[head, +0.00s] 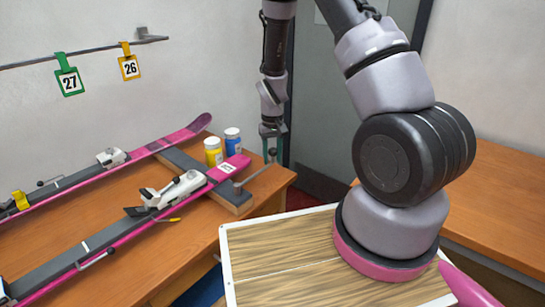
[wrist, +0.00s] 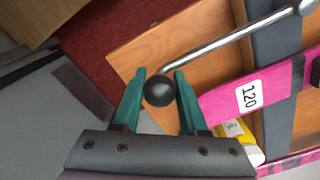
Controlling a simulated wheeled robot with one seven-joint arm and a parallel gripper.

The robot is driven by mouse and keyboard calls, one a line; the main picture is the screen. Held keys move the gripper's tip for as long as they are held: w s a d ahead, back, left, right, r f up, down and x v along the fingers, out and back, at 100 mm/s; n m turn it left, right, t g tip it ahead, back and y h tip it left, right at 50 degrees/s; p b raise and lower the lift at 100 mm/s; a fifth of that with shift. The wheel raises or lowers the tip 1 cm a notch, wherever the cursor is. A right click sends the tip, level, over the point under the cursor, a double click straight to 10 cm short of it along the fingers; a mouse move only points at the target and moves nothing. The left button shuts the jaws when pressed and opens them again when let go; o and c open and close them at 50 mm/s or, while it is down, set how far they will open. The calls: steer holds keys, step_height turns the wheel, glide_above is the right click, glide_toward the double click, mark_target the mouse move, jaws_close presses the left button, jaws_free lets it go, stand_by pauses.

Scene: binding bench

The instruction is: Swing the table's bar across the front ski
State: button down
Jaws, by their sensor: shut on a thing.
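The front ski (head: 200,186) is pink and dark grey, with a white tag on its tip. The tip, tagged 120, shows in the wrist view (wrist: 255,92). The table's bar (head: 256,174) is a thin metal rod with a black ball knob; it pivots on the end of a dark grey crosspiece (head: 229,199). It runs beside the ski tip, off the ski and out toward the table's right edge. In the wrist view the rod (wrist: 225,42) leads from the knob (wrist: 158,91) to its pivot at upper right. My gripper (head: 275,142) has its teal fingers closed about the knob.
A second pink ski (head: 150,146) lies behind. Yellow (head: 213,152) and blue (head: 233,141) bottles stand behind the front ski's tip. A wooden-topped board (head: 285,265) is in front. Tags 27 (head: 69,81) and 26 (head: 129,67) hang from a wall rail.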

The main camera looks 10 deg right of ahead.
steer(key=shift+a+f+n, duration=0.1)
steer(key=shift+n, duration=0.2)
steer(key=w+a+n, duration=0.2)
steer(key=a+n, duration=0.1)
steer(key=a, duration=0.1)
steer(key=w+a+n, duration=0.2)
steer(key=a+n, duration=0.1)
steer(key=w+a+n, duration=0.2)
steer(key=a, duration=0.2)
steer(key=shift+w+a+n, duration=0.15)
steer(key=shift+a+n, duration=0.15)
steer(key=shift+n, duration=0.1)
steer(key=a+n, duration=0.2)
steer(key=a, duration=0.1)
steer(key=s+a+n, duration=0.1)
steer(key=a+n, duration=0.1)
steer(key=a, duration=0.1)
steer(key=s+a+n, duration=0.1)
steer(key=a+n, duration=0.2)
steer(key=a, duration=0.1)
steer(key=shift+s+a, duration=0.1)
steer(key=shift+s+a+n, duration=0.55)
steer(key=shift+a+n, duration=0.35)
steer(key=shift+c, duration=2.4)
jaws_free()
steer(key=shift+d, duration=0.1)
